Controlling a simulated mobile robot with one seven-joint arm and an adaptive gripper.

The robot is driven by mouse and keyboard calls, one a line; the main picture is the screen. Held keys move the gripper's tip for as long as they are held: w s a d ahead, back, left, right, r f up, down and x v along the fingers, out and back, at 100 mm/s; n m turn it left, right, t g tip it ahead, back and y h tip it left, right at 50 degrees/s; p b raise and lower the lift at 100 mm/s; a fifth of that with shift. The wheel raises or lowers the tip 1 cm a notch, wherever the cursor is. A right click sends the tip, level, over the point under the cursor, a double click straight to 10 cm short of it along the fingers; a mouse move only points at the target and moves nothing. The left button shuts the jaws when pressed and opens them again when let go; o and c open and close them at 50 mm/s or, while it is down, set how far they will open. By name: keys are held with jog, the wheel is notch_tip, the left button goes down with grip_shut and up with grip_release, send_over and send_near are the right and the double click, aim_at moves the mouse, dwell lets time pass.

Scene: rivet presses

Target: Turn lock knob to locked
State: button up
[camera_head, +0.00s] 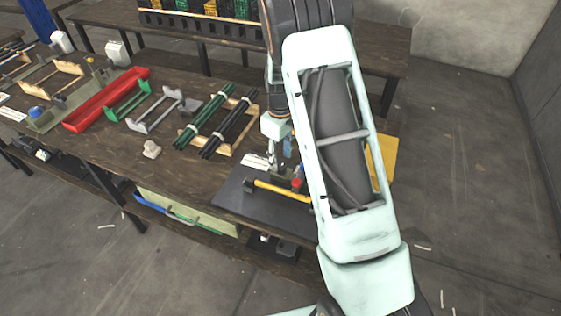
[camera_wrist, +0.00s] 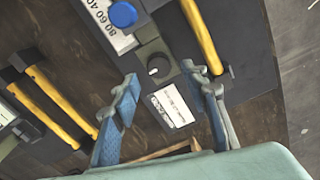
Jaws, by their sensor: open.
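The lock knob (camera_wrist: 158,67) is a small round dark knob with a light mark, set on a grey-green block in the wrist view. My gripper (camera_wrist: 160,76) is open, its two blue-grey fingers spread to either side of the knob in the picture. I cannot tell how far above the knob the fingertips are, and no contact shows. A white printed label (camera_wrist: 172,107) lies just below the knob. In the head view my arm covers much of the press, and the knob cannot be made out there.
Green and black rods (camera_head: 215,118) lie left on the bench.

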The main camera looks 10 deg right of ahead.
aim_at(281, 165)
jog(key=shift+f, duration=1.5)
jog(key=shift+c, duration=0.2)
grip_shut()
jog(key=shift+m, duration=0.4)
jog(key=m+b, duration=0.1)
jog(key=m, duration=0.1)
jog(key=shift+w+d+m+b, duration=0.1)
jog(key=shift+m+b, duration=0.25)
jog(key=shift+m, duration=0.05)
jog(key=m+b, duration=0.1)
jog(key=m, duration=0.4)
jog(key=shift+d+m, duration=0.1)
jog(key=shift+m, duration=0.2)
jog(key=m, duration=0.4)
jog(key=shift+b, duration=0.4)
jog(key=shift+d+m, duration=0.1)
jog(key=shift+m, duration=2.2)
